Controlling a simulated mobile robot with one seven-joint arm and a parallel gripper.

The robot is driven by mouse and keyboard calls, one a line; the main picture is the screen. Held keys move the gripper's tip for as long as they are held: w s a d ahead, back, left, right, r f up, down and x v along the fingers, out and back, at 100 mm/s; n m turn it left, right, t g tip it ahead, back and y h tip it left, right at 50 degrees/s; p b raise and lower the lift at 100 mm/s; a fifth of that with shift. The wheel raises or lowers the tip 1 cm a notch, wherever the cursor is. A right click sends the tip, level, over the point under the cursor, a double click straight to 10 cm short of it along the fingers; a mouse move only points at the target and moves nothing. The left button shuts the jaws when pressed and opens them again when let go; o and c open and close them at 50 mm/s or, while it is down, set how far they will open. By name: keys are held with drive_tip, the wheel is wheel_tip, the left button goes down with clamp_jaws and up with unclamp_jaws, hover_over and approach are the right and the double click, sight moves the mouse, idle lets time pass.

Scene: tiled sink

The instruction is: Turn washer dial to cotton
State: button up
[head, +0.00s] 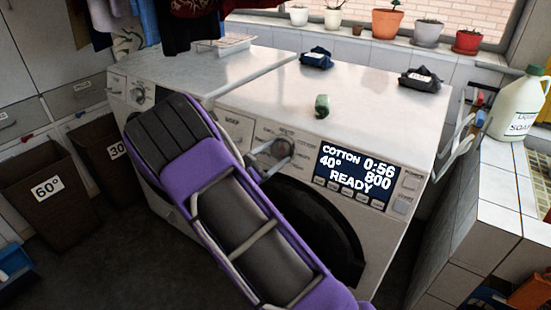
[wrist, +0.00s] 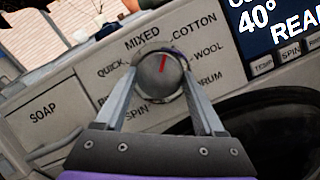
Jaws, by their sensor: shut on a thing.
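The washer dial (wrist: 160,73) is a round grey knob on the front panel of the near washer (head: 375,100). Its red mark points up and slightly right, between the MIXED and COTTON labels. In the head view the dial (head: 283,148) is partly hidden by my gripper (head: 270,158). In the wrist view my gripper (wrist: 159,82) is shut on the dial, one finger on each side. The washer display (head: 356,175) reads COTTON, 40°, 0:56, 800, READY.
A second machine (head: 140,95) stands at the left. Dark cloths (head: 317,58) and a small green item (head: 322,106) lie on the washer top. A soap jug (head: 518,105) stands on the tiled counter at right. Brown bins (head: 45,200) stand at left.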

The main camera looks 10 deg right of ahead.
drive_tip(key=shift+m, duration=0.4)
drive_tip(key=o, duration=1.4)
drive_tip(key=shift+c, duration=0.2)
drive_tip(key=shift+a, duration=0.1)
drive_tip(key=v, duration=1.7)
drive_tip(key=shift+a, duration=0.15)
